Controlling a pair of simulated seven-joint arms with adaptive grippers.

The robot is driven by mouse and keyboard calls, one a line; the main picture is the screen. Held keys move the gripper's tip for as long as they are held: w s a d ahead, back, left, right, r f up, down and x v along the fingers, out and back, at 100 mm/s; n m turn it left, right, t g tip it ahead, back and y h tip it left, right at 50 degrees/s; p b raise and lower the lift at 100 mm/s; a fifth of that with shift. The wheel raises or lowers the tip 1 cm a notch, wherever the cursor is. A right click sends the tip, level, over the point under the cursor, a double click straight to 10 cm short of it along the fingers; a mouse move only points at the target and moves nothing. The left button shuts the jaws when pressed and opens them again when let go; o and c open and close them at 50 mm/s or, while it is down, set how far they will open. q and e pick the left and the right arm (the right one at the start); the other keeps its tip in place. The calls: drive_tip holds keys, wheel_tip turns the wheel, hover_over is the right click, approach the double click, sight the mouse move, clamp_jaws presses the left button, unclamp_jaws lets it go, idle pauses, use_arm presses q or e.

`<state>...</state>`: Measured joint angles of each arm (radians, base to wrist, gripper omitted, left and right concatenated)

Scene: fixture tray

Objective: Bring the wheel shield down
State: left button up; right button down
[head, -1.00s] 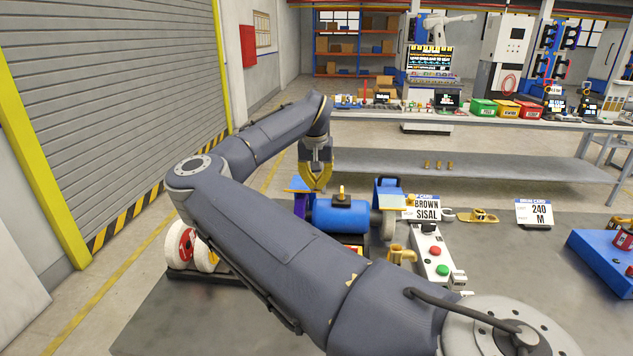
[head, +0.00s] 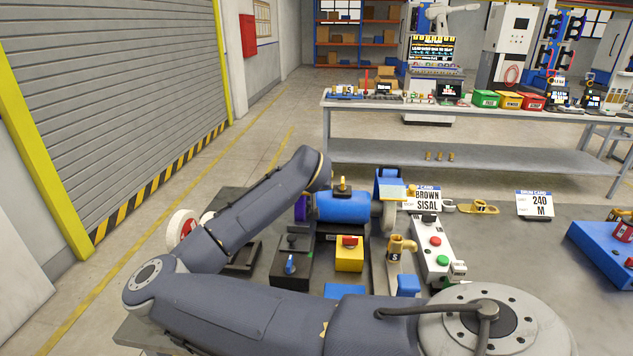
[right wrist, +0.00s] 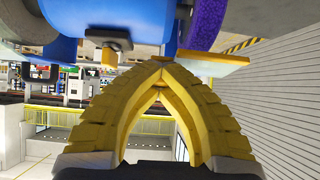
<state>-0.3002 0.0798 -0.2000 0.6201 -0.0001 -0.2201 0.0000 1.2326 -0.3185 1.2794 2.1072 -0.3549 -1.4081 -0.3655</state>
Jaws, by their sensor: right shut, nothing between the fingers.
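A bench machine with a blue motor body (head: 342,206) stands on the table in the head view. It has a purple wheel (head: 301,208) at its left end and a grey wheel at its right, where a blue shield (head: 388,186) stands raised. In the right wrist view my right gripper (right wrist: 160,66) is shut and empty. In the head view my right arm hides this gripper and the left shield. My left gripper is out of view.
A white button box (head: 433,250) and sign cards stand to the right. A red-and-white spool (head: 182,228) is at left.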

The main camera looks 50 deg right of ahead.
drive_tip(key=shift+f, duration=0.1)
idle(0.3)
drive_tip(key=c, duration=1.3)
unclamp_jaws()
drive_tip(key=shift+o, duration=0.2)
drive_tip(key=v, duration=1.2)
drive_tip(key=shift+a+f, duration=0.2)
drive_tip(key=shift+f, duration=0.05)
drive_tip(key=shift+r, duration=0.1)
